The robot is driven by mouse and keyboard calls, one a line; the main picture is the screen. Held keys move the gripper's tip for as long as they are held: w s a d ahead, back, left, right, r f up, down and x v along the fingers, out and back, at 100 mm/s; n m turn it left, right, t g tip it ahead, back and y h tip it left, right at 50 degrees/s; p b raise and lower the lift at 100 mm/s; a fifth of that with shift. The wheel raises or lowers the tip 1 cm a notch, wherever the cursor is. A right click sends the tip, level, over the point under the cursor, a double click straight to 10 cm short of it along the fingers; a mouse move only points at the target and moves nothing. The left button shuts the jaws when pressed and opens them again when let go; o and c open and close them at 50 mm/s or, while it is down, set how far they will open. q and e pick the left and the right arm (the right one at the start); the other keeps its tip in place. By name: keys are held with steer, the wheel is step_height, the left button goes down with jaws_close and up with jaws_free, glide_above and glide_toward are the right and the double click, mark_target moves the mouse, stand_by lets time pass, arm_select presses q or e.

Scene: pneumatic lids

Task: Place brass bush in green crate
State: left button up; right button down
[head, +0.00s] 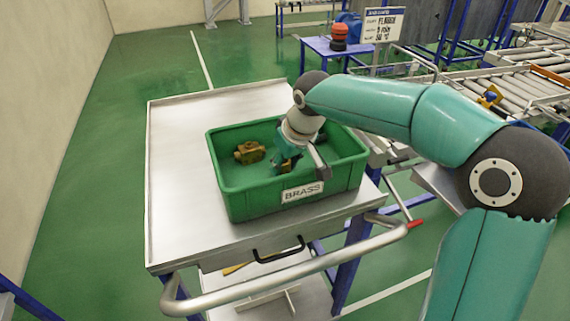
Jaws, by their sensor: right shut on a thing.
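The green crate (240,204), with a "BRASS" label on its front wall, stands on a metal-topped trolley. My right gripper (302,165) reaches down from above into the right part of the crate. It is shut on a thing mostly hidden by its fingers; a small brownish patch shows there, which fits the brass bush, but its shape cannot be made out. A brass-coloured fitting (249,152) lies on the crate floor to the left of the gripper, apart from it. My left gripper is not in view.
The trolley top (180,190) is bare left of the crate. A push handle (290,281) runs along the trolley's front. Behind stand a blue table with a red-orange object (339,36), a sign (383,25) and a roller conveyor (520,75) at right.

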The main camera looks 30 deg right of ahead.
steer(key=shift+f, duration=0.15)
steer(key=c, duration=0.7)
jaws_free()
steer(key=shift+c, duration=0.2)
steer(key=shift+r, duration=0.2)
steer(key=v, duration=1.2)
steer(key=shift+p, duration=0.3)
steer(key=shift+s+f, duration=0.1)
